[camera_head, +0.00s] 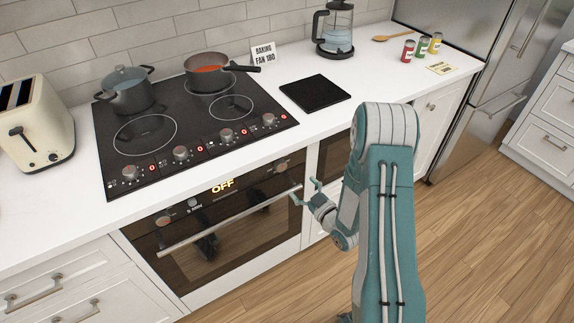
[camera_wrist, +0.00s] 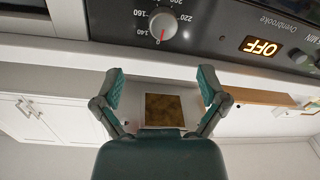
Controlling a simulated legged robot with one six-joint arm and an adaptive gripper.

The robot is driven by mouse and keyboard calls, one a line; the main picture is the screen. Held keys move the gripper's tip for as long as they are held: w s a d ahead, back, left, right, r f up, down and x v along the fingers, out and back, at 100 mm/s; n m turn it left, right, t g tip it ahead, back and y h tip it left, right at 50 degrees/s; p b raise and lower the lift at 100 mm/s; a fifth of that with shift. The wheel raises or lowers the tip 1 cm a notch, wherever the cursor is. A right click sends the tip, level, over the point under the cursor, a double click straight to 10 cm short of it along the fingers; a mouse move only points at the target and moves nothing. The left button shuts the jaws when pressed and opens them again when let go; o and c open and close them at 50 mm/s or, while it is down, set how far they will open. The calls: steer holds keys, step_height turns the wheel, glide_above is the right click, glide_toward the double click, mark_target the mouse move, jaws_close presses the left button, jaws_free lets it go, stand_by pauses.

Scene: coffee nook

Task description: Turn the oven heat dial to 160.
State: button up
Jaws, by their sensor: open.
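The oven heat dial (camera_head: 281,167) is a small round knob at the right of the dark oven panel. In the wrist view the dial (camera_wrist: 163,25) is at the top, with numbers 140 to 220 around it. Its red pointer is at the bottom of the picture, just past the 140 end of the scale, not at 160. The lit oven display (camera_head: 222,187) reads OFF. My gripper (camera_head: 304,190) is open and empty, in front of the oven's right end near the door handle. Its two spread fingers (camera_wrist: 160,85) show below the dial, apart from it.
The oven door handle (camera_head: 230,222) runs below the panel. Another panel knob (camera_head: 163,221) is at the left. The hob (camera_head: 165,165) above holds two pots. A sign (camera_head: 263,54) behind it reads "BAKING FAN 180". Open floor (camera_head: 480,230) lies at the right.

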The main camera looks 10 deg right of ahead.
mark_target(283, 167)
steer(key=x, duration=0.9)
steer(key=shift+s+a, duration=0.15)
steer(key=shift+a, duration=0.1)
steer(key=shift+w, duration=0.6)
steer(key=shift+w+a, duration=0.1)
steer(key=shift+a, duration=0.1)
steer(key=c, duration=1.1)
